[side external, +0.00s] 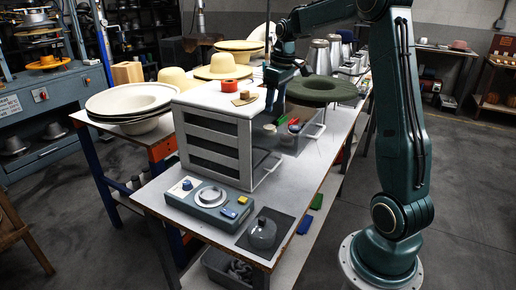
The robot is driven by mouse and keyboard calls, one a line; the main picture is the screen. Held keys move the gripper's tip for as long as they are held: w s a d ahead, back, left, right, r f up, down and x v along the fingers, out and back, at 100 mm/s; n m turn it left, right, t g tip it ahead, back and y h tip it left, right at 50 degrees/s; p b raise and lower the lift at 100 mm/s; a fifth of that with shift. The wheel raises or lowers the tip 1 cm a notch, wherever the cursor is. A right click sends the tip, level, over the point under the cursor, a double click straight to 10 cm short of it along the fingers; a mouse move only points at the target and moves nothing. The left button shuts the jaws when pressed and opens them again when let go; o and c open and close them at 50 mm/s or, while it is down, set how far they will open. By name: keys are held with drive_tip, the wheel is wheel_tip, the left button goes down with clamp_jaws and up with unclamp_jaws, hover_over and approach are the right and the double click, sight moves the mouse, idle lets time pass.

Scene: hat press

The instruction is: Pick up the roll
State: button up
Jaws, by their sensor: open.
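An orange-red roll (230,86) with a dark centre sits on top of the white slatted cabinet (213,147), near its back edge. My gripper (273,107) points down at the cabinet's right edge, to the right of the roll and apart from it. Its jaws are open, though the fingers are small and dark here. I see nothing held between them.
A tan block (244,99) lies on the cabinet just in front of the roll. A dark green hat brim (321,90) is to the right of my gripper, above a clear bin with coloured pieces. Straw hats (223,67) stand behind. A control box (211,198) is in front.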

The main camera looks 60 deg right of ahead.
sight(270, 127)
drive_tip(key=shift+w+f, duration=0.15)
drive_tip(key=shift+f, duration=0.65)
drive_tip(key=shift+w+f, duration=0.1)
drive_tip(key=shift+f, duration=0.7)
drive_tip(key=shift+f, duration=0.1)
drive_tip(key=shift+w+a+f, duration=0.1)
drive_tip(key=shift+w+f, duration=0.15)
drive_tip(key=shift+f, duration=1)
drive_tip(key=shift+w+f, duration=0.2)
drive_tip(key=shift+f, duration=1)
drive_tip(key=shift+c, duration=0.2)
drive_tip(key=c, duration=1)
